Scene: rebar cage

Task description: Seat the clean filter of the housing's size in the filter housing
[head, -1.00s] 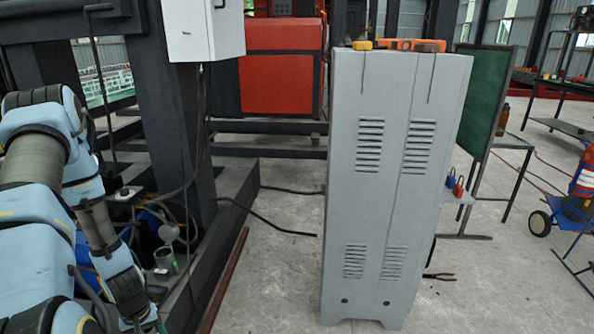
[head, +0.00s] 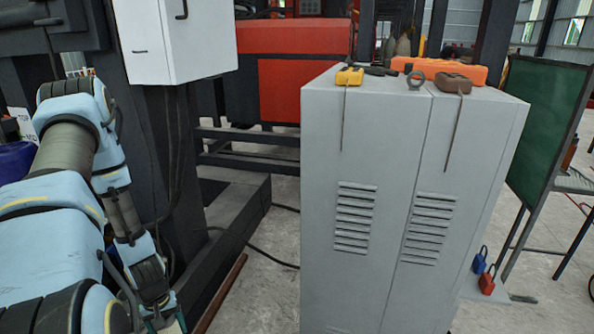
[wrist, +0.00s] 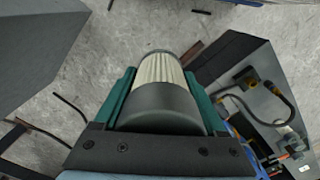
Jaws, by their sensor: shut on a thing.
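My gripper (wrist: 157,108) in the wrist view is shut on a filter (wrist: 160,75) with cream pleats and a dark grey end cap. The filter lies between the two green fingers and points away from the wrist, above the concrete floor. I cannot make out the filter housing in either current view.
A grey cabinet (head: 385,220) stands ahead, with tape measures (head: 349,77), a ring and an orange level (head: 440,70) on top. A white box (head: 175,40) hangs on a dark frame at left. Padlocks (head: 487,280) sit at right. Hoses (wrist: 265,110) show beside the gripper.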

